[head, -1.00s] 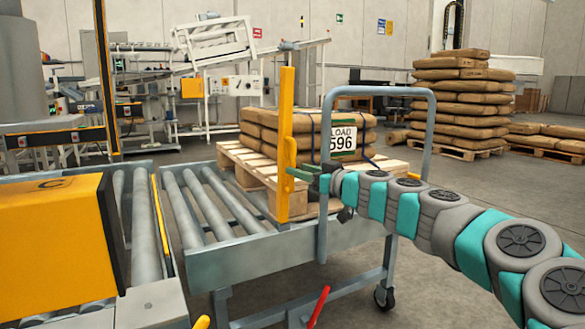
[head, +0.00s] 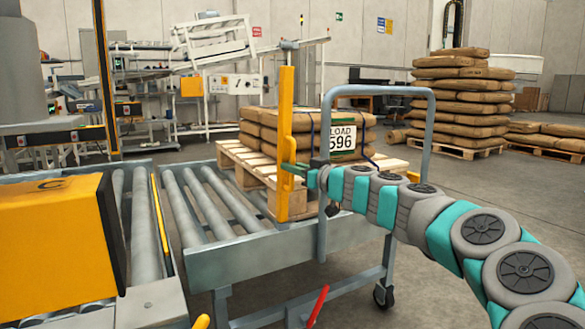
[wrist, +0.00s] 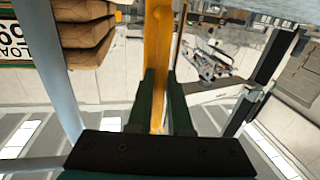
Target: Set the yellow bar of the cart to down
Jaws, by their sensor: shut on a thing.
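The yellow bar (head: 285,110) of the cart stands upright at the cart's near end, beside the grey handle frame (head: 431,130). My gripper (head: 290,172) is at the bar's lower half, at its small handle. In the wrist view the bar (wrist: 158,50) runs between the two dark green fingers of my gripper (wrist: 164,100), which are shut on it. The cart (head: 300,242) has rollers and carries a wooden pallet (head: 240,165) with stacked brown sacks (head: 270,130) and a load sign (head: 343,138).
A roller conveyor (head: 140,225) with a yellow housing (head: 60,240) stands left of the cart. A red lever (head: 318,306) sticks up low at the front. Tall sack stacks (head: 460,100) stand behind on the right. The floor at right is open.

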